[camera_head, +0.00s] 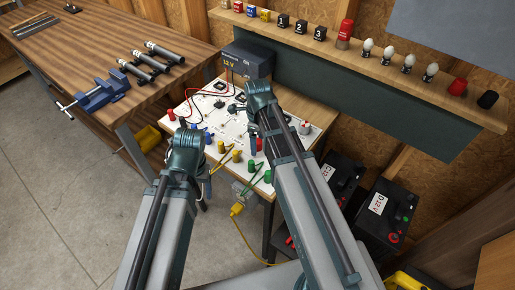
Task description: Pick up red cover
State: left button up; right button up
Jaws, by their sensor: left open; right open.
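A red cover-like cap (457,87) lies on the wooden shelf at the right, beside a black cap (487,99). Both my grippers are well to the left of it and lower, over the white board. My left gripper (205,187) is at the front left edge of the board, open, its fingers partly hidden by my arm. My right gripper (252,133) is over the middle of the board, open, with its fingers small and partly hidden. I see nothing held in either.
The white board (205,105) carries wires, clips and small coloured parts. A dark 12 V box (248,60) stands behind it. The shelf (400,82) also holds bulbs, numbered blocks and a red bottle-like item (345,33). Batteries (385,210) stand low at the right.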

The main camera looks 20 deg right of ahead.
grip_shut()
dwell(0.4)
jog(key=shift+r, duration=0.1)
